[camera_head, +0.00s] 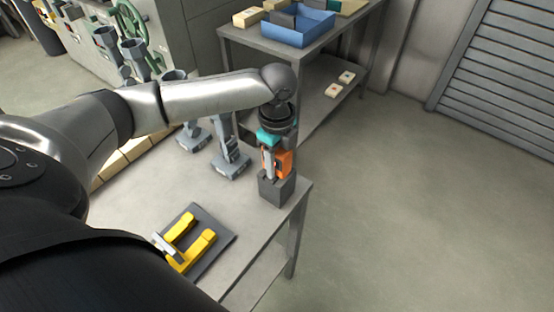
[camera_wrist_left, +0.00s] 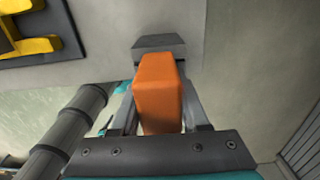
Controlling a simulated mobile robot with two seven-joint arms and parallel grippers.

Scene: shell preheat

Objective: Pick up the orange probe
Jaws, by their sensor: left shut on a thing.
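The orange probe (camera_head: 284,163) stands upright at the dark grey block holder (camera_head: 277,188) near the table's right corner. My left gripper (camera_head: 269,165) comes down on it from above and is shut on it. In the left wrist view the orange probe (camera_wrist_left: 160,92) sits between the two fingers, with the grey block (camera_wrist_left: 158,45) just beyond its far end. Whether the probe's lower end is still inside the block is hidden. My right gripper is not in view.
A dark mat (camera_head: 226,237) with yellow U-shaped pieces (camera_head: 201,250) lies on the grey table (camera_head: 255,222). Grey stands (camera_head: 231,166) are left of the gripper. A back table holds a blue tray (camera_head: 300,40). Open floor lies to the right.

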